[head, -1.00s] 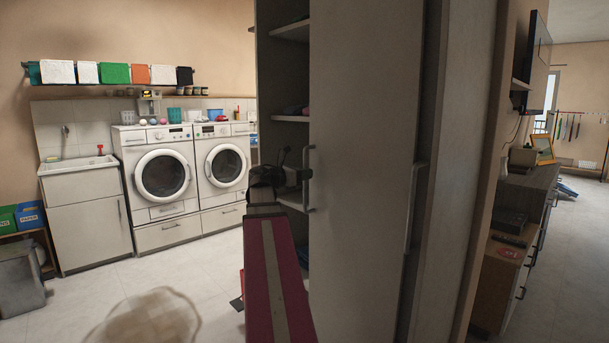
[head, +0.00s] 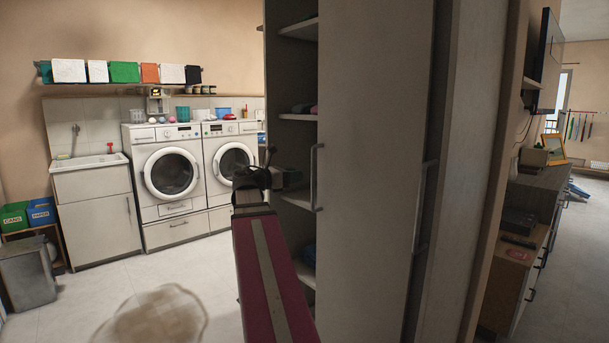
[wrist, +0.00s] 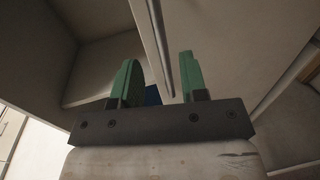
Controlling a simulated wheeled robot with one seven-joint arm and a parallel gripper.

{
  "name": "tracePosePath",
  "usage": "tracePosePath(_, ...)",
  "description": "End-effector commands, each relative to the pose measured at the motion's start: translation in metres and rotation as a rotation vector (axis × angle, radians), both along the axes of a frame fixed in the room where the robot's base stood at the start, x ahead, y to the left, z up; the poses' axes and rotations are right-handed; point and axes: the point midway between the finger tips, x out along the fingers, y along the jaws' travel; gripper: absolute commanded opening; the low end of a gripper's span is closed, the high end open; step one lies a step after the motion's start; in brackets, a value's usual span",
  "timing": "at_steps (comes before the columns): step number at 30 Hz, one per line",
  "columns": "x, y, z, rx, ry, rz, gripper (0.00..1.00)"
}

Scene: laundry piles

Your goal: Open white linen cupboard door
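The white linen cupboard (head: 275,90) stands in the middle of the head view. Its shelves show left of a pale door (head: 375,120), which stands open. A vertical bar handle (head: 313,178) is near that door's left edge. My gripper (head: 288,178) is just left of this handle, at about its height. In the wrist view, the two green fingers of my gripper (wrist: 158,75) are spread apart. The handle bar (wrist: 160,45) shows between them, with gaps on both sides. Its exact depth relative to the fingertips is hard to tell.
A second bar handle (head: 420,205) is on the cupboard front further right. Folded items (head: 305,108) lie on a shelf. Two washing machines (head: 170,180) and a sink cabinet (head: 95,210) stand along the back wall.

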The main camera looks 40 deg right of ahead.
Motion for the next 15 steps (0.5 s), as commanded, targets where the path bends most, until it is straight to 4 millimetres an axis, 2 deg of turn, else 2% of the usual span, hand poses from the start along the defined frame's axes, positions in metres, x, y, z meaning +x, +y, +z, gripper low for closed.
tracePosePath(1, 0.001, 0.008, 0.0, 0.0, 0.0, 0.002, 0.4)
tracePosePath(6, 0.003, 0.024, 0.0, 0.0, 0.0, 0.001, 0.4)
tracePosePath(15, 0.003, 0.03, 0.0, 0.0, 0.0, 0.0, 0.4)
